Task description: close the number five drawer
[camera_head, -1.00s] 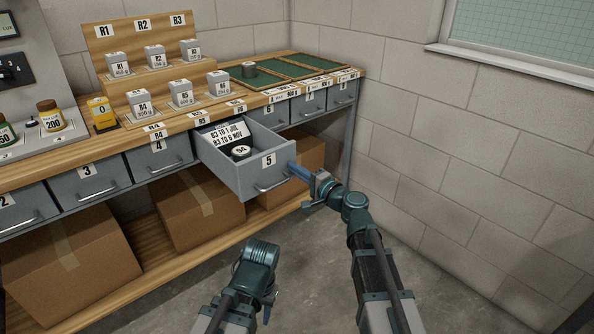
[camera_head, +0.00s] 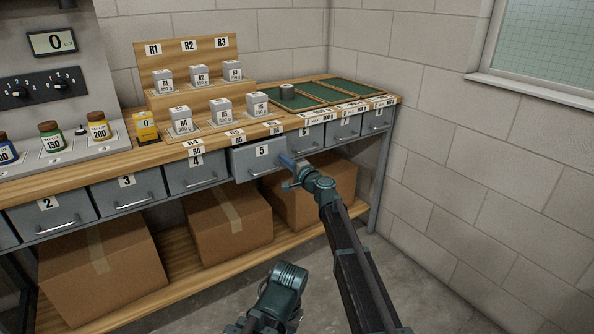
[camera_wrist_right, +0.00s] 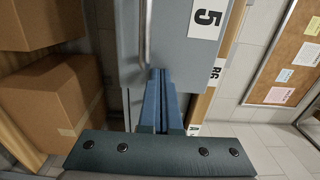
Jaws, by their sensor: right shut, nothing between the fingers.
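The number five drawer (camera_head: 245,163) is grey with a white "5" label and a bar handle. It is nearly in, its front standing a little proud of its neighbours; its inside is hidden. The drawer front also shows close up in the right wrist view (camera_wrist_right: 185,50). My right gripper (camera_head: 285,161) is shut and empty, with its blue fingertips at the right part of the drawer front. In the right wrist view the fingers (camera_wrist_right: 158,75) reach the front beside the handle; exact contact is hard to tell. Part of my left arm shows at the bottom, its fingers out of sight.
Drawer four (camera_head: 190,179) and drawer six (camera_head: 304,143) sit shut on either side. Grey weights, jars and green-lined trays (camera_head: 338,92) stand on the wooden bench top. Cardboard boxes (camera_head: 228,222) lie on the shelf below. A block wall stands at right.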

